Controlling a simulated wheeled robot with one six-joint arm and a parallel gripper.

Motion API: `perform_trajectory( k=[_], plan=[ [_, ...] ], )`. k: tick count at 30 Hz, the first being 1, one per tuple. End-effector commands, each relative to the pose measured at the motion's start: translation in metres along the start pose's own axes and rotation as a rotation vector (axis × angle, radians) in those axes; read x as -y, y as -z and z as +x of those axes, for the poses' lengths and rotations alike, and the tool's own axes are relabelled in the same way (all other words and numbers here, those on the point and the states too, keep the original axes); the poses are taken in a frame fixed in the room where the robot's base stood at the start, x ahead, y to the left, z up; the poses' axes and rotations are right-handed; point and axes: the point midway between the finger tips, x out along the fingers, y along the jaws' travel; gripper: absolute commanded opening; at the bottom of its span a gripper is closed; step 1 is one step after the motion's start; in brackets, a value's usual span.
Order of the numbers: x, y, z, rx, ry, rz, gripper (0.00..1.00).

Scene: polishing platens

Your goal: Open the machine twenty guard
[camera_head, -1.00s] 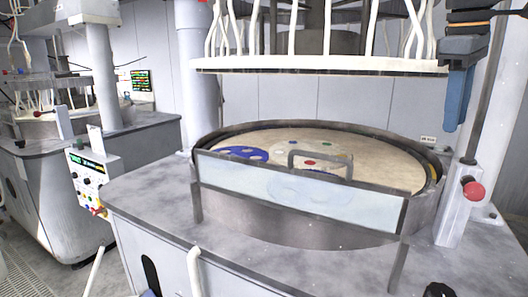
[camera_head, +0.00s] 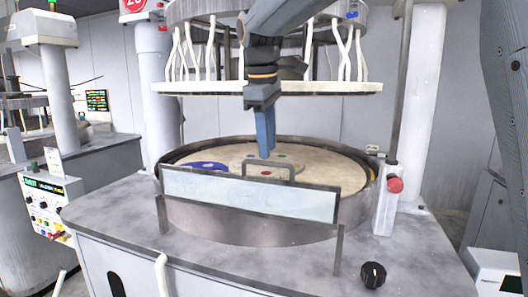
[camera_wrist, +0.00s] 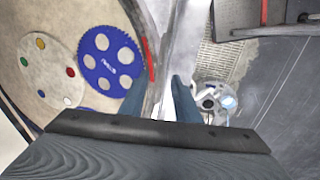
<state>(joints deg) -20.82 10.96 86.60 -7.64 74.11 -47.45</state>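The guard (camera_head: 250,193) is a low, see-through panel in a dark frame, standing upright along the front of the round platen (camera_head: 335,168). A grey bar handle (camera_head: 268,164) rises from its top edge. A red sign reading 20 (camera_head: 134,6) is partly cut off on the left column. My gripper (camera_head: 265,154) points down, its blue fingers appearing just above and behind the handle in the head view; I cannot tell whether they touch it. In the wrist view the gripper (camera_wrist: 158,88) has its fingers apart, with no clear object held between them.
A blue holed disc (camera_wrist: 108,60) and a pale disc with coloured spots (camera_wrist: 52,70) lie on the platen. The upper plate (camera_head: 180,87) hangs above. A red knob (camera_head: 395,185) is at right, a black knob (camera_head: 373,274) at front right, and a control panel (camera_head: 47,205) at left.

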Motion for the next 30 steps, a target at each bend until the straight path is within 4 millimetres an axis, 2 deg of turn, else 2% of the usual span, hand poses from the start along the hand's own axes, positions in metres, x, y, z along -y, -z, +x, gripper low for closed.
perform_trajectory(
  k=[7, 17, 23, 30],
  plan=[
    [0.001, 0.001, 0.027, 0.0, 0.0, -0.002, 0.29],
    [0.001, 0.001, 0.032, -0.001, -0.001, -0.001, 0.29],
    [0.001, 0.001, 0.032, -0.001, -0.001, -0.002, 0.0],
    [0.001, 0.001, 0.032, -0.001, -0.002, -0.001, 0.0]
  ],
)
